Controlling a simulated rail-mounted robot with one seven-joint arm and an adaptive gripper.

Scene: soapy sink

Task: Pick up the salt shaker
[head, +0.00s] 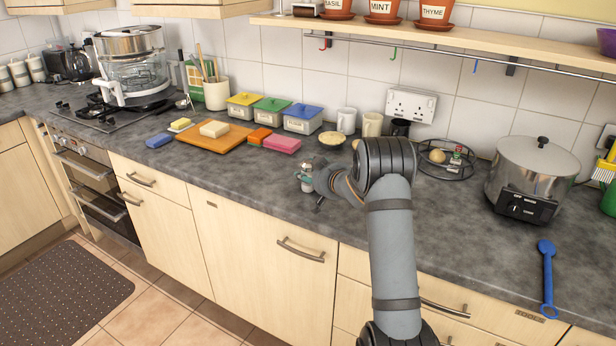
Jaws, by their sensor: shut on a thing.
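My gripper (312,188) is at the end of my arm, low over the middle of the worktop, left of the arm's dark joint. It is shut on a small pale thing with a grey-green top, which looks like the salt shaker (305,178). The fingers and wrist partly hide it, and it is small in the head view. I cannot tell whether its base touches the worktop.
Behind the gripper are a small bowl (332,139), mugs (372,124) and lidded tubs (302,119). A wooden board (202,138) lies left. A wire basket (447,172) and a cooker pot (530,172) stand right. The worktop (240,185) left of the gripper is clear.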

